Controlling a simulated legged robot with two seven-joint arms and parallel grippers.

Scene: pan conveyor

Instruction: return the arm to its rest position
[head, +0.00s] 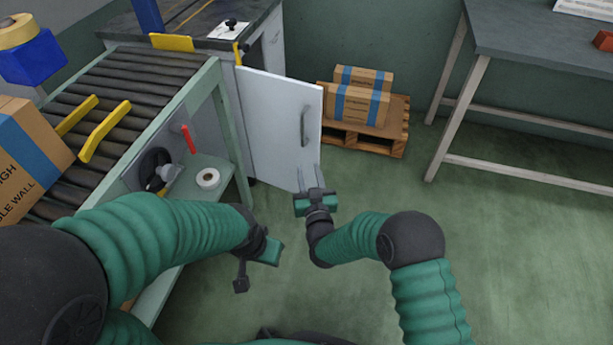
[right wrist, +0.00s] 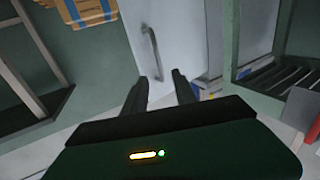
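My right gripper (head: 309,175) points away from me, at the lower edge of the white cabinet door in the head view. Its two fingers stand apart with nothing between them. In the right wrist view the fingers of my right gripper (right wrist: 159,80) are also apart, below the door handle. My left gripper (head: 262,262) hangs low, right of the conveyor's legs. Its fingers do not show clearly.
The cabinet door (head: 270,115) stands swung out, its handle (head: 304,126) facing right. The roller conveyor (head: 120,75) is at the left. Boxes on a pallet (head: 385,142) and a grey table (head: 530,35) are behind. The floor at right is clear.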

